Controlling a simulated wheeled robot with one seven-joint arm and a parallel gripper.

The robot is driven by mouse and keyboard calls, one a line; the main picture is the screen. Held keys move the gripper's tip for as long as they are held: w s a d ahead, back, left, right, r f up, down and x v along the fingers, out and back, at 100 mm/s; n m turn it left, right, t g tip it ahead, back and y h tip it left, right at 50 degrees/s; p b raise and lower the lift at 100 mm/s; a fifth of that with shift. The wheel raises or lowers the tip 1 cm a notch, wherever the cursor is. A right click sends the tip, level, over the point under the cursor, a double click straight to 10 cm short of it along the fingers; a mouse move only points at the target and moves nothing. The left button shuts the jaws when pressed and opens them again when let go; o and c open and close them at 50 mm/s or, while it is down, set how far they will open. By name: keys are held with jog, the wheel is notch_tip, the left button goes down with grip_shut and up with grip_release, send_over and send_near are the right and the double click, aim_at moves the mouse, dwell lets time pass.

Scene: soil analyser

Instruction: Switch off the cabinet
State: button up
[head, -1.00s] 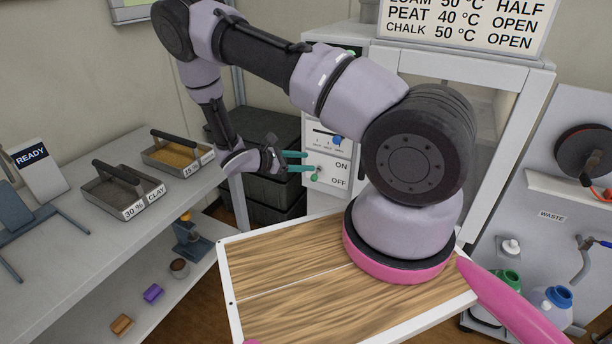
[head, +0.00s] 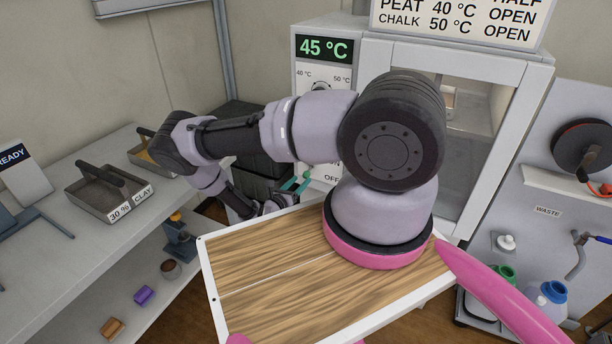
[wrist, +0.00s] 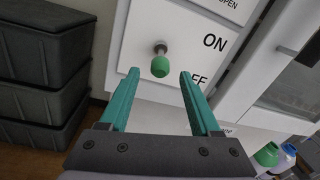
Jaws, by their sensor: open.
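The cabinet (head: 446,59) is white, with a lit display (head: 323,47) reading 45 °C in the head view. In the wrist view its switch panel (wrist: 212,15) carries ON and a partly hidden OFF. A switch lever with a green knob (wrist: 160,66) sticks out there. Its knob appears below its base, but the viewing angle makes its exact setting hard to tell. My gripper (wrist: 160,75) is open, with its teal fingertips on either side of the knob and visible gaps both sides. In the head view my gripper (head: 295,184) is low by the panel, and my arm hides much of the panel.
Stacked dark boxes (wrist: 40,45) stand close left of the switch. A shelf bench (head: 60,225) with soil trays (head: 108,192) is at left. The waste station (head: 540,170) is at right. A sign (head: 455,20) stands on the cabinet.

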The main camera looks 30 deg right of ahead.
aim_at(304, 177)
jog(key=x, duration=0.5)
jog(key=shift+w+d, duration=0.1)
jog(key=shift+d, duration=0.05)
